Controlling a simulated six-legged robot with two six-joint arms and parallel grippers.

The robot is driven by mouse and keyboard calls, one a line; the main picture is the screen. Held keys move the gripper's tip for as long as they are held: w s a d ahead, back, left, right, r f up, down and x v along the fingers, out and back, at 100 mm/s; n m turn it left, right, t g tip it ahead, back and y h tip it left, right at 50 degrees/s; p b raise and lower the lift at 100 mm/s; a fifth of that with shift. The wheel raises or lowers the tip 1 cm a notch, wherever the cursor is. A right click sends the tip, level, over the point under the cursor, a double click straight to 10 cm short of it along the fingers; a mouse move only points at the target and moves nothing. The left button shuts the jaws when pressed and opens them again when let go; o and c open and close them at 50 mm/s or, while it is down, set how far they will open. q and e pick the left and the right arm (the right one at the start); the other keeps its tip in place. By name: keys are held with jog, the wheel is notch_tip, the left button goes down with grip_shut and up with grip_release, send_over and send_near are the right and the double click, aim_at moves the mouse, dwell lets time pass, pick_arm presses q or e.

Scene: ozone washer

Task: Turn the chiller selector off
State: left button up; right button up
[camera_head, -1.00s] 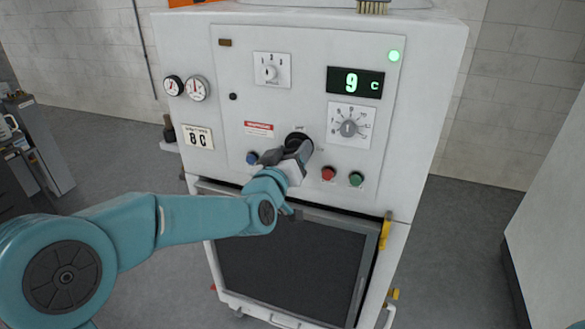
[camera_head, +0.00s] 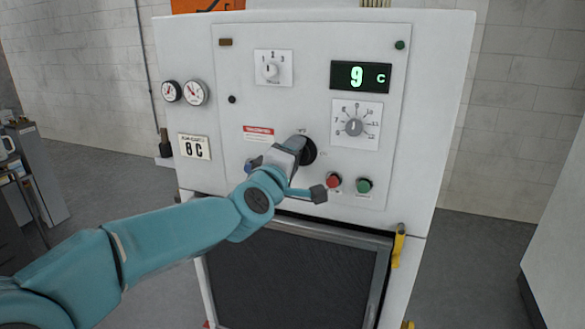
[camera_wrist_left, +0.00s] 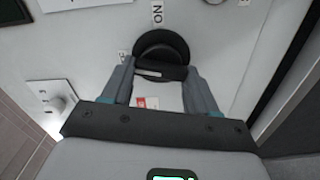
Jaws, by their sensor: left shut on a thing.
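The chiller selector, a round black knob (camera_head: 309,151), sits on the white front panel, partly hidden by my left gripper (camera_head: 299,150). In the left wrist view the knob (camera_wrist_left: 160,45) has a bar handle between the two fingers of my left gripper (camera_wrist_left: 159,76), which is shut on it. A white mark on the bar lies toward the left in that view, on the side of a small label (camera_wrist_left: 122,57) too small to read. The ON label (camera_wrist_left: 157,13) is at the top, off the bar's line. My right gripper is not in view.
A red button (camera_head: 334,180) and a green button (camera_head: 364,186) are close on the right. A dial (camera_head: 354,127) and a display (camera_head: 361,77) reading 9 C are above right. The lamp (camera_head: 400,45) is dark. Gauges (camera_head: 195,92) are at the left.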

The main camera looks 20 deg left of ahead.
pick_arm(q)
jog(key=shift+n+b, duration=0.65)
jog(key=shift+n, duration=0.65)
jog(key=o, duration=1.1)
jog(key=shift+c, duration=0.2)
jog(key=s, duration=1.6)
jog(key=shift+s+a+p, duration=0.15)
jog(key=shift+a+p, duration=0.15)
jog(key=shift+a, duration=0.1)
